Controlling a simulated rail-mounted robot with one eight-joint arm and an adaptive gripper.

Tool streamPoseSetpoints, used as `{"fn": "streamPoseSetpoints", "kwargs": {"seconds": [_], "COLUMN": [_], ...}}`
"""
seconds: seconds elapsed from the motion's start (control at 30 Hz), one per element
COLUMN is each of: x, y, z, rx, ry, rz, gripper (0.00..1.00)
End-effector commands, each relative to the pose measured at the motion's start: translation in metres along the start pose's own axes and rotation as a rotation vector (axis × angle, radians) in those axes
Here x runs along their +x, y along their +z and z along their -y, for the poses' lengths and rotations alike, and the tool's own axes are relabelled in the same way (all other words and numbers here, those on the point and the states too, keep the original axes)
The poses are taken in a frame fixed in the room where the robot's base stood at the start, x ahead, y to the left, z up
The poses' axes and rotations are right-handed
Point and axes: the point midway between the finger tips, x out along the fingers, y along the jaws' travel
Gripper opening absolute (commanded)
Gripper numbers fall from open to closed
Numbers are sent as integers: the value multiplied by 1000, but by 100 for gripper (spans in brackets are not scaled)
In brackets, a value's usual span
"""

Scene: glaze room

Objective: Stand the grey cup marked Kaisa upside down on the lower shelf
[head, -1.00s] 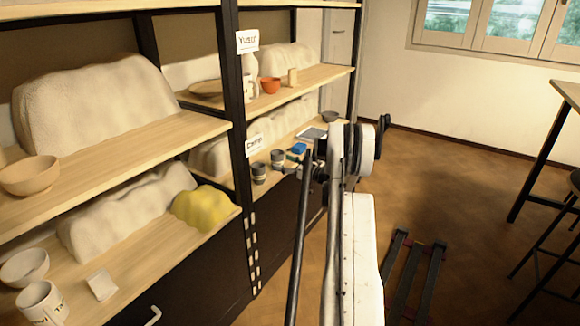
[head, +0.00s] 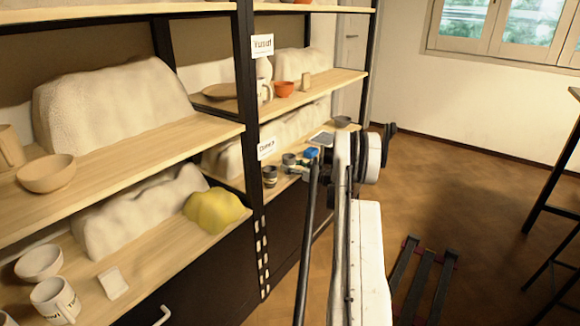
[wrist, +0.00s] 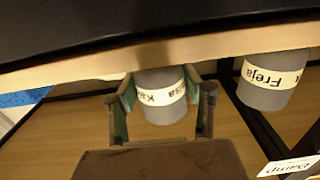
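The grey cup marked Kaisa (wrist: 160,98) shows in the wrist view, its pale name band partly covered. In the head view it is the small grey cup (head: 289,160) on the lower shelf (head: 236,182). My gripper (wrist: 161,90) has one finger on each side of this cup, very close to its walls. I cannot tell whether the fingers press on it. The wrist picture appears upside down, with the shelf board's edge (wrist: 215,45) at the top and the cup against it. In the head view my arm mostly hides the gripper.
A grey cup marked Freja (wrist: 270,82) stands close beside, nearer the post with the Damp sign (wrist: 290,166). A blue object (head: 311,153) and a grey bowl (head: 342,121) are farther along the shelf. A covered mound (head: 290,125) lies behind. The upper shelf (head: 325,90) is above.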

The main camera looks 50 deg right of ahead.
Motion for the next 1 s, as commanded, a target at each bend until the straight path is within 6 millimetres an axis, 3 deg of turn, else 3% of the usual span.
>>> {"fn": "streamPoseSetpoints", "kwargs": {"seconds": [0.03,0.13,0.83,1.0], "x": [0,0,0,-9], "y": [0,0,-25,-25], "z": [0,0,0,0], "rx": [0,0,0,0], "ry": [0,0,0,1], "rz": [0,0,0,0], "gripper": [31,19,19,19]}}
